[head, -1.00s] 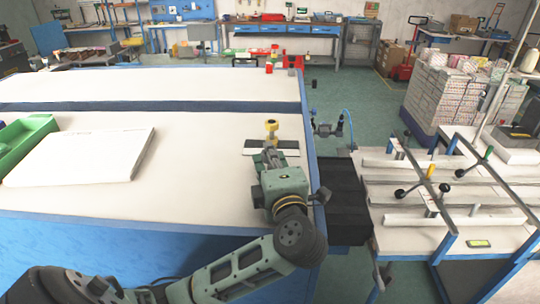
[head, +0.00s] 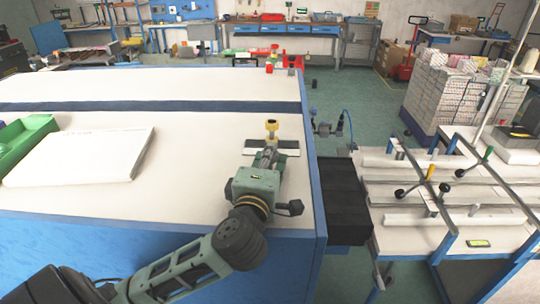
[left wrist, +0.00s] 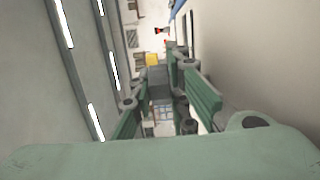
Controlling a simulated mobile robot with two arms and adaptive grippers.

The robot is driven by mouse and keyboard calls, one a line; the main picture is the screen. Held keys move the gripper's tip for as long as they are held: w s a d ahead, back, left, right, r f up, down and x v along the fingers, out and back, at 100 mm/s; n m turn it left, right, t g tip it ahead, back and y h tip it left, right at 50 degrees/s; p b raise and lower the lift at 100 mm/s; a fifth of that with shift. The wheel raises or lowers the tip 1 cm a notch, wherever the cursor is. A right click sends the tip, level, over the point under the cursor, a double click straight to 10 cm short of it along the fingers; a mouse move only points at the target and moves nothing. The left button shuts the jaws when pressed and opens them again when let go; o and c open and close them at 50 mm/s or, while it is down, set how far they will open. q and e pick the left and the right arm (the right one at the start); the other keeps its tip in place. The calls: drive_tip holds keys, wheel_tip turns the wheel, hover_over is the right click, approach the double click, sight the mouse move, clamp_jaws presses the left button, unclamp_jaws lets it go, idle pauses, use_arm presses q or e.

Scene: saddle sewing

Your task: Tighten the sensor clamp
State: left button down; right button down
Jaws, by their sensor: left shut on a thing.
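My left gripper (head: 268,155) is over the near table's right part, its fingers pointing toward the far side. A small piece with a yellow knob (head: 271,127) stands just beyond the fingertips, beside a dark and white strip (head: 288,146) on the table. In the left wrist view, the gripper (left wrist: 160,95) is shut on a dark grey block (left wrist: 158,78), with the yellow part (left wrist: 152,59) beyond it. The block and knob look like one piece, perhaps the sensor clamp; the fingers hide its lower part. My right gripper is not in view.
A flat white panel (head: 80,158) and a green bin (head: 22,140) are on the table's left. A small red and white item (head: 269,66) is near the far right corner. A rack with metal bars and coloured knobs (head: 429,172) stands right of the table.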

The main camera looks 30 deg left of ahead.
use_arm(q)
drive_tip(key=m+h, duration=0.3)
drive_tip(key=h, duration=0.1)
drive_tip(key=m+t+h, duration=0.1)
drive_tip(key=m+h, duration=0.1)
drive_tip(key=h, duration=0.2)
drive_tip(key=shift+f+m+h, duration=0.2)
drive_tip(key=shift+m+h, duration=0.1)
drive_tip(key=shift+m, duration=0.1)
drive_tip(key=shift+r+m+g+h, duration=0.1)
drive_tip(key=shift+m+g+h, duration=0.15)
drive_tip(key=shift+m+h, duration=0.85)
drive_tip(key=shift+r+m+g+h, duration=0.1)
drive_tip(key=shift+m+g+h, duration=0.35)
drive_tip(key=shift+h, duration=1.15)
drive_tip(key=shift+m+h, duration=0.3)
drive_tip(key=shift+m, duration=0.05)
drive_tip(key=c, duration=1.7)
unclamp_jaws()
drive_tip(key=shift+s, duration=0.1)
drive_tip(key=v, duration=1.1)
drive_tip(key=shift+s+a+f, duration=0.1)
drive_tip(key=shift+s+a, duration=0.1)
drive_tip(key=shift+s, duration=0.1)
